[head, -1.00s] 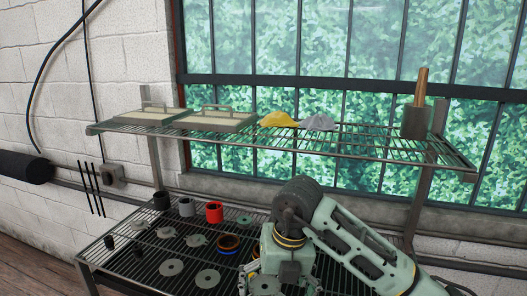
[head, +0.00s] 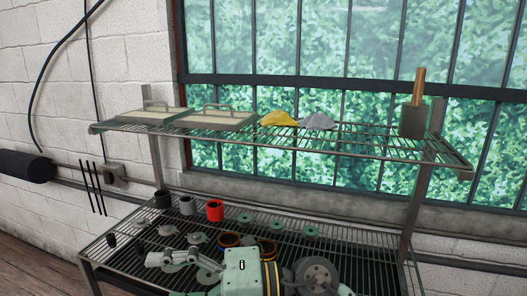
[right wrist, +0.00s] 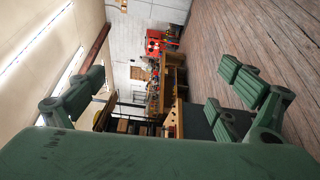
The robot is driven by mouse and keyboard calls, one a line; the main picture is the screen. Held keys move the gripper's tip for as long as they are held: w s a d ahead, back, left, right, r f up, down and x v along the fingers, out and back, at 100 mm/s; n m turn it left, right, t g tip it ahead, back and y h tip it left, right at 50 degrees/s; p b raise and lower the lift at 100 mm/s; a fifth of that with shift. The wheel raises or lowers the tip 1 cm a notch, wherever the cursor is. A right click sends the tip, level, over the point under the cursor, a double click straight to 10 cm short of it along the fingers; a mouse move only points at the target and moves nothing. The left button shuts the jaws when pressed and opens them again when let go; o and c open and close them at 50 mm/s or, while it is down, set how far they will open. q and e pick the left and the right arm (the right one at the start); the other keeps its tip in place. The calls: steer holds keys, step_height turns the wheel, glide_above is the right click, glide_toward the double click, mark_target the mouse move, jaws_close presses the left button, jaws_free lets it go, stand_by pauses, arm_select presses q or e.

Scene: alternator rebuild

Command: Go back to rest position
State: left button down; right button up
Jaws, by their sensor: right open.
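My right gripper (head: 165,276) is low in the head view, in front of the lower rack shelf, with its fingers pointing left. In the right wrist view its two fingers stand wide apart (right wrist: 162,75) with nothing between them. Its lower finger is partly cut off by the bottom edge of the head view. My left gripper is in neither view.
The lower wire shelf (head: 112,262) holds a red cylinder (head: 215,211), dark and grey cylinders, rings and discs. The upper shelf (head: 375,148) holds trays, a yellow item (head: 278,118), a grey item and a holder (head: 412,120). The wrist view shows wooden floor (right wrist: 235,35) and distant furniture.

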steer(key=w+d+r+m+t, duration=0.45)
steer(key=d+m+t, duration=0.25)
steer(key=m+t, duration=0.3)
steer(key=w+d+r+m+t, duration=0.3)
steer(key=w+d+m+t, duration=0.2)
steer(key=d+m+t, duration=0.4)
steer(key=w+d+f+m+h, duration=0.1)
steer(key=d+f+m+h, duration=1.4)
steer(key=f+h, duration=0.3)
steer(key=s+d+f+m+g, duration=0.1)
steer(key=s+d+f+g, duration=0.2)
steer(key=s+f, duration=0.3)
steer(key=s+d+f+m+g, duration=0.1)
steer(key=s+d+f+g, duration=0.2)
steer(key=f, duration=0.6)
steer(key=s+f+g, duration=0.4)
steer(key=s+f, duration=0.1)
steer(key=s, duration=0.4)
steer(key=s+f+g, duration=0.4)
steer(key=s, duration=0.5)
step_height(320, 180, down, 26)
steer(key=s+g, duration=0.1)
steer(key=s+d+f+g, duration=0.1)
steer(key=s+d+f, duration=0.1)
steer(key=s+f, duration=1.4)
steer(key=shift+s+d+n, duration=0.15)
steer(key=shift+s+n, duration=0.15)
steer(key=shift+s, duration=0.3)
